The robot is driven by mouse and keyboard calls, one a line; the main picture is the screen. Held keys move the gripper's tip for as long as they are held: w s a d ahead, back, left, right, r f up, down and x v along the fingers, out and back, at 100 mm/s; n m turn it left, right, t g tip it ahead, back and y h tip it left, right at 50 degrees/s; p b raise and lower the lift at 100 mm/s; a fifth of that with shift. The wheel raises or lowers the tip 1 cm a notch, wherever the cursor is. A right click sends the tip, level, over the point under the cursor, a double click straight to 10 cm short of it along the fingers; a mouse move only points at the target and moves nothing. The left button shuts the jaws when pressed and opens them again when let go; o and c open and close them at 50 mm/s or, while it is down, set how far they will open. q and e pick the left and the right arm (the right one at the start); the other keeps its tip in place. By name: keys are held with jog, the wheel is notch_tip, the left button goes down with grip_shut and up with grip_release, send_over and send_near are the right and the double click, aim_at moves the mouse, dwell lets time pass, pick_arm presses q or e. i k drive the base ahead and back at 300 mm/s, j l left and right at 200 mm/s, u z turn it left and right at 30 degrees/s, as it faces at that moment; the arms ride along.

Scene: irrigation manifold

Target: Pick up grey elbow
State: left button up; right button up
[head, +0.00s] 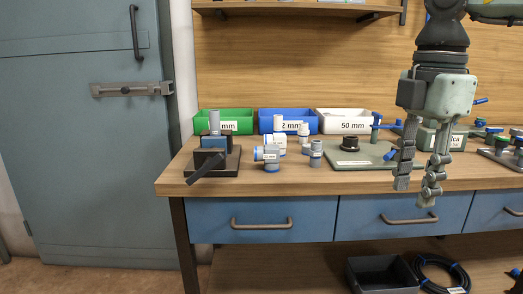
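Several grey pipe fittings with blue bands and white labels stand in a cluster on the wooden bench (365,183). The front one (270,158) looks like a grey elbow, with one end facing left and one end down. A straight grey fitting (316,154) stands upright to its right, and other fittings (279,140) stand just behind. My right gripper (414,190) hangs fingers down at the right, well to the right of the fittings. Its fingers are apart with nothing between them. My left gripper is not in view.
Green (236,116), blue (265,124) and white (344,114) bins line the back. A dark clamp stand (212,160) is left of the fittings. A green board (350,160) with a black knob lies to their right. The bench front near the fittings is clear.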

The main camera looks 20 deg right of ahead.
aim_at(270, 154)
jog(key=i+j+z, duration=0.15)
jog(key=i+j, duration=0.3)
jog(key=i, duration=0.25)
jog(key=i+j+z, duration=0.2)
jog(key=i+j, duration=0.4)
jog(key=i, duration=0.05)
